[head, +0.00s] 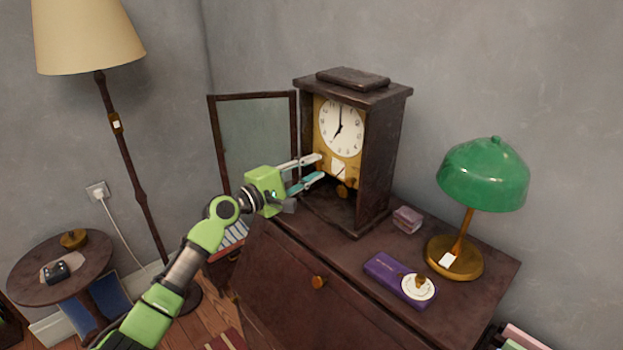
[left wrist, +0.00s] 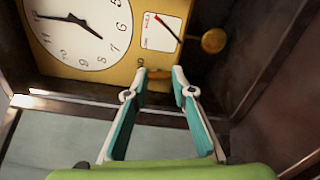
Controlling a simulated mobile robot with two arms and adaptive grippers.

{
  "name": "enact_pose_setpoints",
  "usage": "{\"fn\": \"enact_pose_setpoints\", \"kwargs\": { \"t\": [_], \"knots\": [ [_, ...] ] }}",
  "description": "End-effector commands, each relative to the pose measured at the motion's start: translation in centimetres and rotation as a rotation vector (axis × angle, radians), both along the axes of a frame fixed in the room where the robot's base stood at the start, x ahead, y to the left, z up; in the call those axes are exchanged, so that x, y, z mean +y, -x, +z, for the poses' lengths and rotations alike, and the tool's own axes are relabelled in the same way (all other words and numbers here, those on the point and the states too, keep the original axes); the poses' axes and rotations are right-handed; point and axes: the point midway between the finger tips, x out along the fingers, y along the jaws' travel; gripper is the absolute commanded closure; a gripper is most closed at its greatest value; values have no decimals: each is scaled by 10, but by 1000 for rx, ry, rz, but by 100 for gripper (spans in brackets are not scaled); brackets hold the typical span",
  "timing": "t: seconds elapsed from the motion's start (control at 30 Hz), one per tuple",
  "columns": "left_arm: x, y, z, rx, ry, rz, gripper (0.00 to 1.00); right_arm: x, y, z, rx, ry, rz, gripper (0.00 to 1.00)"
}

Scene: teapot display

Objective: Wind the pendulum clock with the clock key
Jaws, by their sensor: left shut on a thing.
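The pendulum clock (head: 380,160) stands on the dark wooden cabinet, with its glazed door (head: 252,140) swung open to the left. Its white dial and brass plate also show in the left wrist view (left wrist: 110,72). My left gripper (head: 320,167) reaches into the open case, below the dial. In the left wrist view, its fingertips (left wrist: 160,73) are shut on a small brass piece, apparently the clock key (left wrist: 160,72), close to the plate's lower edge. Whether it touches the plate is unclear.
A green-shaded lamp (head: 483,175), a purple box (head: 385,268) with a round white-and-brass item, and a small mauve box (head: 407,219) stand on the cabinet (head: 450,300) right of the clock. A floor lamp (head: 128,165) and round side table (head: 90,250) are at left.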

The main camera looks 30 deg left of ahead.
Motion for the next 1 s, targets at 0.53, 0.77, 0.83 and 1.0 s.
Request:
{"fn": "enact_pose_setpoints", "kwargs": {
  "t": [0.53,0.77,0.83,1.0],
  "knots": [
    [0,0,-5,-172,-496,-1,98,0,0,-62,0,0,0,100],
    [0,0,-5,-237,-687,-1,98,0,0,-82,0,0,0,100],
    [0,0,-5,-255,-738,-1,98,0,0,-86,0,0,0,100],
    [0,0,-3,-291,-840,-1,98,0,0,-96,0,0,0,100]
  ]
}}
